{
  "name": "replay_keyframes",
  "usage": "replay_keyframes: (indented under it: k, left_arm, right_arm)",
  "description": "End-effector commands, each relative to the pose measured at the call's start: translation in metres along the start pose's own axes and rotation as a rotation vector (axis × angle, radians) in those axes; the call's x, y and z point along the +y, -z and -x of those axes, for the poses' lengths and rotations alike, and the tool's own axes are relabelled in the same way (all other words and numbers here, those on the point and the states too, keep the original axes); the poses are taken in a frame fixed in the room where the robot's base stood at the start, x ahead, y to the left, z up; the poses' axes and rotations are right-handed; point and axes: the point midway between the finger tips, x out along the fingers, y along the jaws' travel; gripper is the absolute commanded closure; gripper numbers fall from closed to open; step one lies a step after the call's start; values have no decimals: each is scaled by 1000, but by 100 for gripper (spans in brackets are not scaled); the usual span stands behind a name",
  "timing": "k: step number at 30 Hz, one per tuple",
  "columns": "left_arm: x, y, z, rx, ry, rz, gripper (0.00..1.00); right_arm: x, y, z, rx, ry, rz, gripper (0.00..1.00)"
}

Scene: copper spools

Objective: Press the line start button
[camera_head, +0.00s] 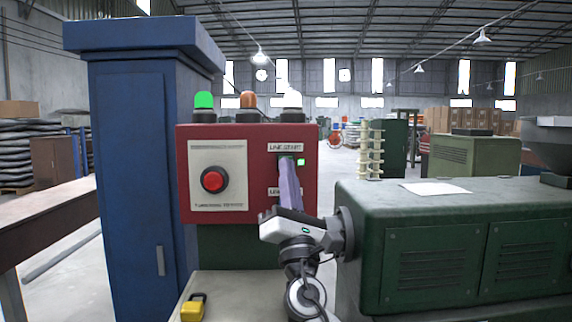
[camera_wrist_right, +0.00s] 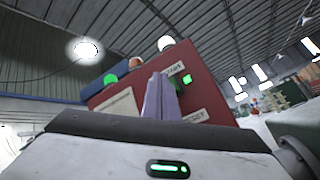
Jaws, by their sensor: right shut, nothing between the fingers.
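The red control box (camera_head: 258,139) stands in the middle of the head view. A label reading LINE START (camera_head: 286,148) is at its upper right, with a small lit green square (camera_head: 301,162) below it. The start button is mostly hidden behind my fingers; only a dark edge with some green shows above them. My right gripper (camera_head: 288,166) is shut and empty, its pale purple fingers pointing up in front of the panel below the label. It also shows in the right wrist view (camera_wrist_right: 160,82). I cannot tell whether the fingertips touch the panel. My left gripper is not in view.
A large red button (camera_head: 213,180) sits on a pale plate at the box's left. Green (camera_head: 204,100), orange (camera_head: 248,100) and white (camera_head: 292,99) lamps top the box. A blue cabinet (camera_head: 130,170) stands left, a green machine (camera_head: 460,240) right. A yellow padlock (camera_head: 193,308) lies below.

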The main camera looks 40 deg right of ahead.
Motion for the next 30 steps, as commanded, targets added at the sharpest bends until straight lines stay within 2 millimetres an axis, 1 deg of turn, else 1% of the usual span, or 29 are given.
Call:
replay_keyframes:
  k: [15,21,30]
  left_arm:
    - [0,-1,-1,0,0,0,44]
    - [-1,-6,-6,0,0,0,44]
    - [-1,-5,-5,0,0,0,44]
  right_arm:
    - [-1,1,0,0,0,0,100]
    - [-4,4,-4,-1,-1,1,100]
    - [-4,4,-6,0,0,0,100]
